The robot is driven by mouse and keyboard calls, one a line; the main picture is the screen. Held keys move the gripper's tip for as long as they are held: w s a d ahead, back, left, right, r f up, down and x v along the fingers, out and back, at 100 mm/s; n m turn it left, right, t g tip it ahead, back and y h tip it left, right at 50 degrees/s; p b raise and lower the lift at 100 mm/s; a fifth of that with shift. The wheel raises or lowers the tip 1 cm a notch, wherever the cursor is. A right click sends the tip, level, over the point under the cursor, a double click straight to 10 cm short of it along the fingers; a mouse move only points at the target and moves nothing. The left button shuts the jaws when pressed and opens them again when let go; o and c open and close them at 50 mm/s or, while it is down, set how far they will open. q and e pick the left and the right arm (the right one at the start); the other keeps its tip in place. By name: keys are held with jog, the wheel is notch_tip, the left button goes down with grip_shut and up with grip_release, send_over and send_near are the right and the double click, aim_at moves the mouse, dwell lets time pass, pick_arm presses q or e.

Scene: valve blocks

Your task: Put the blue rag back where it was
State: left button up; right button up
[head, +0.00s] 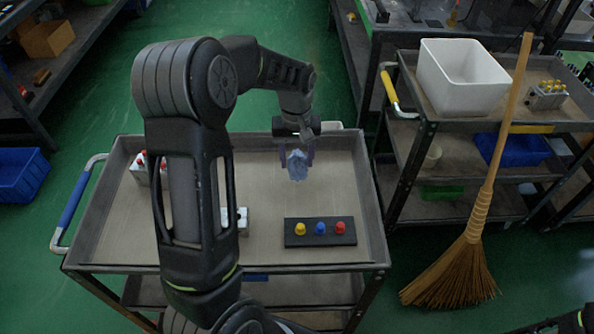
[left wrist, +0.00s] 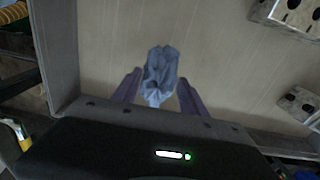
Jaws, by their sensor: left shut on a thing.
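The blue rag (head: 297,164) is a crumpled light-blue cloth. My left gripper (head: 296,158) is shut on it, and the rag hangs below over the far right part of the cart's top tray (head: 262,190). In the left wrist view the rag (left wrist: 161,72) shows between the two purple fingers of my left gripper (left wrist: 160,90), with the beige tray surface behind it. I cannot tell exactly how high it is above the tray. My right gripper is not in view.
A black board with yellow, blue and red knobs (head: 320,241) lies on the tray's near right. Metal valve blocks stand at the left (head: 141,170) and middle (head: 238,218), partly hidden by my arm. A broom (head: 468,252) leans against the right cart, which carries a white bin (head: 463,88).

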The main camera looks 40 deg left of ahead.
aim_at(296, 158)
pick_arm(q)
jog(key=shift+f, duration=0.6)
jog(key=shift+f, duration=1.85)
jog(key=shift+f, duration=0.15)
jog(key=o, duration=1.2)
notch_tip(296, 158, up, 12)
jog(key=shift+r, duration=0.2)
jog(key=shift+s, duration=0.1)
